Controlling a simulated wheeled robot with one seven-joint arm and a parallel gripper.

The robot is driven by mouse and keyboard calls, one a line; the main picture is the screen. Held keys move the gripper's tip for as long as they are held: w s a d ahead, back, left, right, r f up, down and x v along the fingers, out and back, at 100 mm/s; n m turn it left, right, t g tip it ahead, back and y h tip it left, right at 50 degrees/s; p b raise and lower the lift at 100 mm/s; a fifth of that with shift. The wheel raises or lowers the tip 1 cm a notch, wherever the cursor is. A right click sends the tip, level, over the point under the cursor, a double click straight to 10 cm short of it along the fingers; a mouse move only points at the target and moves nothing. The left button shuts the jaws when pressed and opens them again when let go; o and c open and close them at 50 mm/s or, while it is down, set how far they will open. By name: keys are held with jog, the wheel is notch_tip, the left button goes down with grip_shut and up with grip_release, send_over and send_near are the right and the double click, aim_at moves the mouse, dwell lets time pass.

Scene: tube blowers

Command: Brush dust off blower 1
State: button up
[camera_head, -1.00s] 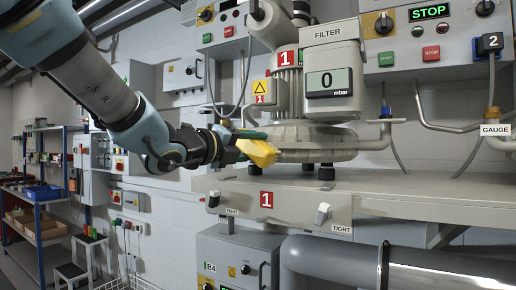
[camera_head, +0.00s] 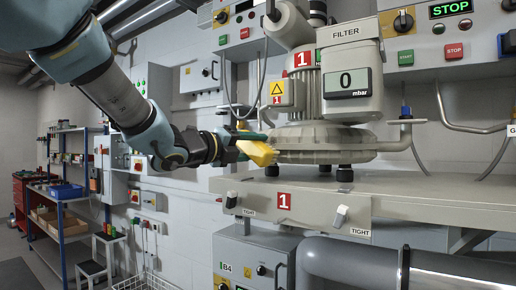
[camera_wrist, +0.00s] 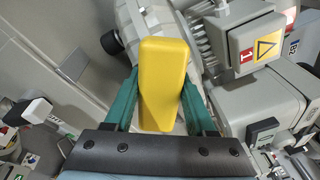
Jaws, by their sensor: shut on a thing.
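Blower 1 (camera_head: 318,145) stands on the grey bench, with a round ribbed housing below and a finned motor marked 1 (camera_head: 308,95) above. My gripper (camera_head: 243,142) is at the left of the housing, shut on a yellow block-shaped tool (camera_head: 259,153), which I take for the brush. The tool's tip overlaps the housing's left edge in the head view; I cannot tell if they touch. In the wrist view the yellow tool (camera_wrist: 163,75) sits between my green fingers (camera_wrist: 160,105), with the blower partly hidden behind it. No dust can be made out.
The filter unit (camera_head: 350,80) reads 0 mbar at the blower's upper right. The bench edge (camera_head: 290,201) carries clamps labelled TIGHT. A grey pipe (camera_head: 345,262) runs below. Wall boxes (camera_head: 200,77) and a blue shelf (camera_head: 65,215) stand left. Open space lies left of the bench.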

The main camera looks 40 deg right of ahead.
aim_at(278, 141)
jog(key=shift+s+d+r, duration=0.1)
jog(key=shift+r, duration=0.65)
jog(key=shift+s+f+b, duration=0.2)
jog(key=shift+s+b, duration=0.65)
jog(key=shift+s, duration=0.25)
jog(key=shift+s+d+b, duration=0.1)
jog(key=shift+s+b, duration=1.8)
jog(key=shift+s, duration=0.65)
jog(key=shift+d, duration=0.1)
jog(key=shift+w+r, duration=0.1)
jog(key=shift+w+r, duration=0.1)
jog(key=shift+w, duration=0.8)
jog(key=shift+w+p, duration=0.3)
jog(key=shift+w, duration=0.05)
jog(key=shift+c, duration=0.6)
jog(key=shift+w+p, duration=0.35)
jog(key=shift+w, duration=2.05)
